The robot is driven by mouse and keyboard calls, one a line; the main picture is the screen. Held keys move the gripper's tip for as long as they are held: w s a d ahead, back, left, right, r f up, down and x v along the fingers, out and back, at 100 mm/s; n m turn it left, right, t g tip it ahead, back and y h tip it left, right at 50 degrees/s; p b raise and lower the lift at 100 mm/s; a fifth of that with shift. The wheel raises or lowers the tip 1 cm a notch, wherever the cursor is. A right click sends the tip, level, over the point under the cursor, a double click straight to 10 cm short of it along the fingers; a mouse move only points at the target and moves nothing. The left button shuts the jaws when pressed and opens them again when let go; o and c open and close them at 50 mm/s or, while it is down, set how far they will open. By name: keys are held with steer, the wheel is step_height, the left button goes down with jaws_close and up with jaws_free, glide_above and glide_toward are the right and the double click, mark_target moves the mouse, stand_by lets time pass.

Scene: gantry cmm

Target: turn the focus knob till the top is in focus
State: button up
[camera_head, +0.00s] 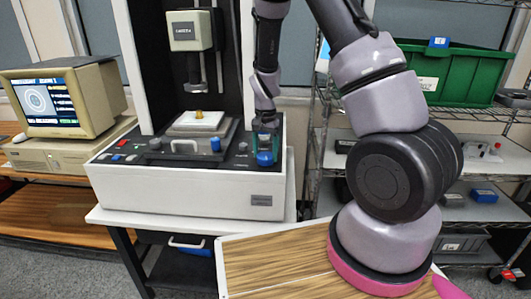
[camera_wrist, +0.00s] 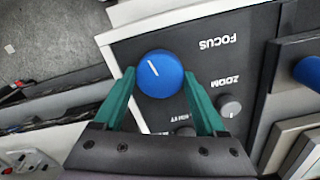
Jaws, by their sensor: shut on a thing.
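The blue focus knob (camera_wrist: 160,73) is in the wrist view beside the upside-down label FOCUS; its white line points to the upper left. My gripper (camera_wrist: 160,82) has a green finger on each side of the knob and is shut on it. In the head view, the knob (camera_head: 264,159) is at the right end of the machine's front panel, with my gripper (camera_head: 265,143) over it from above. A small yellow part (camera_head: 198,114) sits on the white stage under the optics head (camera_head: 190,30). The monitor (camera_head: 58,102) shows pale rings on blue; their sharpness is too small to judge.
A grey zoom knob (camera_wrist: 229,106) is close to my right-hand finger in the wrist view. Another blue knob (camera_head: 215,144) is on the stage front. A shelf rack with a green bin (camera_head: 450,75) stands at the right. A wooden tabletop (camera_head: 270,265) is in front.

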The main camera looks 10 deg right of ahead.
mark_target(265, 155)
steer(key=shift+w+m, duration=0.1)
steer(key=shift+m, duration=0.3)
steer(key=o, duration=1.3)
step_height(265, 155, up, 11)
steer(key=shift+f, duration=0.1)
